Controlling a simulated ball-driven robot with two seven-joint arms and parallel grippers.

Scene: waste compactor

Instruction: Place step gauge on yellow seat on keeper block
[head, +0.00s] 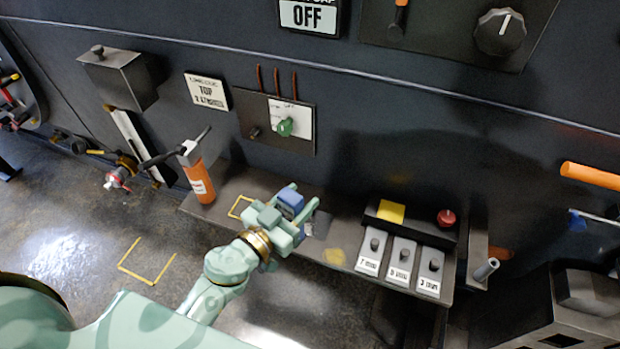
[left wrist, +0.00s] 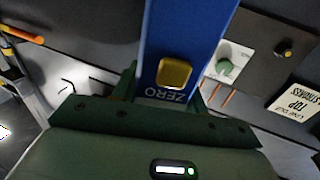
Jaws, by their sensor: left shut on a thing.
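The blue step gauge (head: 290,201) is between the fingers of my left gripper (head: 296,214), which is shut on it above the bench ledge. In the left wrist view the step gauge (left wrist: 185,35) is a long blue bar with a gold button and the word ZERO. My left gripper hides part of it in the head view. The yellow seat (head: 390,211) is a bare yellow square on top of the dark keeper block (head: 418,224), to the right of the gripper and apart from it. My right gripper is not in view.
Several labelled grey blocks (head: 402,262) stand in front of the keeper block, and a red knob (head: 446,217) sits on its right. An orange bottle (head: 198,182) stands at the ledge's left end. The wall panel with a green knob (head: 285,127) is behind my gripper.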

